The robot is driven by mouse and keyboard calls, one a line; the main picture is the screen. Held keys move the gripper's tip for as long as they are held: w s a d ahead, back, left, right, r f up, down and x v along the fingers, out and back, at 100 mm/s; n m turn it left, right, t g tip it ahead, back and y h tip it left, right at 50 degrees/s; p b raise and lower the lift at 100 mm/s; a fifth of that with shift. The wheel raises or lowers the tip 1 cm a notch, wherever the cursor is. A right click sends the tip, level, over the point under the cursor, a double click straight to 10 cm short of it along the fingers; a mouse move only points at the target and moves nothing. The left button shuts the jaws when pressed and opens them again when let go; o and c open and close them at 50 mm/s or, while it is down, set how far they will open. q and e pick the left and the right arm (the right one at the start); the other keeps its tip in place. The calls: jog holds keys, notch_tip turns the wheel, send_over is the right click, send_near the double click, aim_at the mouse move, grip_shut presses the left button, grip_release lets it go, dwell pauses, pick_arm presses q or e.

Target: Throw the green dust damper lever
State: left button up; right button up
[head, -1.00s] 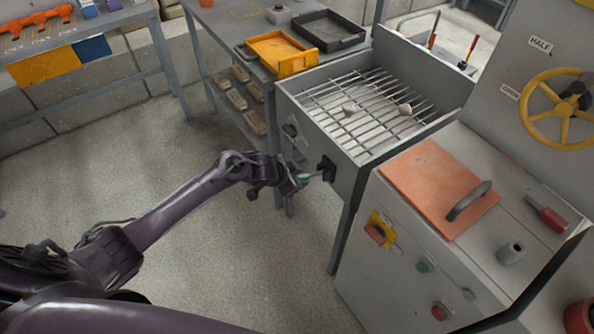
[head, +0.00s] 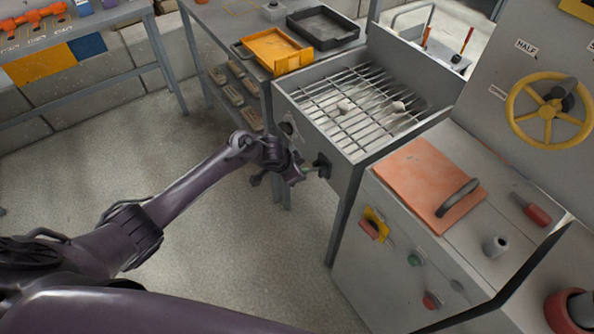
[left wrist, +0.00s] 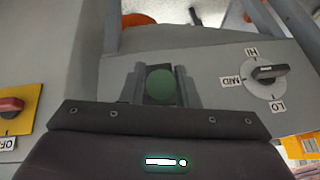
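The green knob of the dust damper lever (left wrist: 160,86) sits between the fingertips of my left gripper (left wrist: 161,92) in the left wrist view. The fingers lie close along both sides of the knob, with no clear gap. In the head view the left gripper (head: 299,171) is at the side of the grey grated box (head: 350,165), by the lever's dark mount (head: 322,166). The gripper hides most of the lever there. My right gripper is not in view.
A rotary selector (left wrist: 268,73) marked HI, MID and LO is on the same panel. A grey cabinet (head: 345,270) with several controls stands to the right. A table with an orange tray (head: 275,50) is behind. Floor to the left is clear.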

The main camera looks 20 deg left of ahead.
pick_arm(q)
jog(key=shift+o, duration=1.3)
jog(key=v, duration=0.7)
jog(key=shift+r, duration=0.35)
jog(key=shift+s, duration=0.1)
